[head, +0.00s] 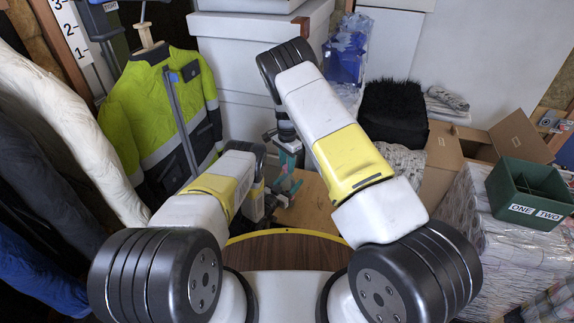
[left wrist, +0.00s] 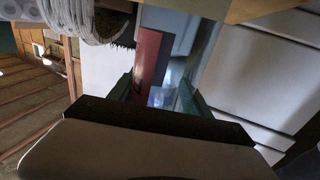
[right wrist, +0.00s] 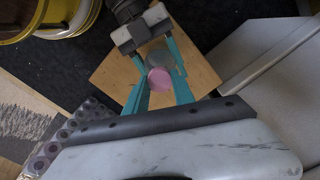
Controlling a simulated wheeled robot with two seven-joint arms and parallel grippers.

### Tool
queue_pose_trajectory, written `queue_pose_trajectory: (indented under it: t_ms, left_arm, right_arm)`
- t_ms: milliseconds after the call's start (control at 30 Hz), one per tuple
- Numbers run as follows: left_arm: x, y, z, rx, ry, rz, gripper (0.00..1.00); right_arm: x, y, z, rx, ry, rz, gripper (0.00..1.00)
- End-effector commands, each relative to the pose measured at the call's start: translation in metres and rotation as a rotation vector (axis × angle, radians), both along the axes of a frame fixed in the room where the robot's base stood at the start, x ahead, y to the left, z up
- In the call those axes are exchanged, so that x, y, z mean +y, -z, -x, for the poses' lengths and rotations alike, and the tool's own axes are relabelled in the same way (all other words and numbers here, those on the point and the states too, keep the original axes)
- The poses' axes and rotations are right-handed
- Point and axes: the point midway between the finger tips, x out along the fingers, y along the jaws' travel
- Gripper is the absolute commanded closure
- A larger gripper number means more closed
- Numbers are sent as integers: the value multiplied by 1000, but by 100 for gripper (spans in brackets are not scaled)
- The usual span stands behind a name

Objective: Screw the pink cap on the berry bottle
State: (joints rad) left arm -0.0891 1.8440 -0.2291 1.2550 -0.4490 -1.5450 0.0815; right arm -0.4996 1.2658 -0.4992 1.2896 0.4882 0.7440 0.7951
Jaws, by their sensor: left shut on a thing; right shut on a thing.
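The pink cap (right wrist: 159,81) sits between the teal fingers of my right gripper (right wrist: 160,88), which is shut on it. Right behind the cap, a grey-teal round shape (right wrist: 160,57), likely the berry bottle, stands between the fingers of my left gripper (left wrist: 158,92). A pale bluish surface shows between those green fingers in the left wrist view. My left gripper is shut on the bottle, though its body is mostly hidden. Cap and bottle overlap in the right wrist view; I cannot tell whether they touch. In the head view both grippers meet near the teal fingers (head: 285,178).
A light wooden board (right wrist: 100,75) lies below the grippers. A green box labelled ONE and TWO (head: 530,190) and an open carton (head: 500,140) stand at the right. A yellow hi-vis jacket (head: 125,120) hangs at the left, with white boxes (head: 235,50) behind.

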Motion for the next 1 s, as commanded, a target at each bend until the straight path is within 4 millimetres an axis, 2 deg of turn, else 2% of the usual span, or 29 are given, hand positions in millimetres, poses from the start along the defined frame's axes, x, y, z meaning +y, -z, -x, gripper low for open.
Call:
queue_pose_trajectory:
  t_ms: [100,233,267,367,400,767,867,1000]
  left_arm:
    - [0,1,1,1,1,-1,100]
    - [0,1,1,1,1,-1,100]
    - [0,1,1,1,1,-1,100]
    - [0,1,0,1,1,-1,100]
    - [0,1,0,1,0,-1,100]
    - [0,1,0,1,0,-1,100]
    - [0,1,0,1,0,-1,100]
    - [0,0,0,1,0,-1,100]
  right_arm:
    - [0,0,-1,-3,188,1,100]
    - [0,0,-1,-3,173,-1,100]
    - [0,0,-1,-2,173,0,68]
    - [0,0,-1,-2,172,0,48]
    - [0,0,-1,-2,171,0,45]
    - [0,-4,0,-1,169,0,45]
    - [0,-17,-1,-1,168,0,45]
    - [0,-46,-1,-4,169,-2,45]
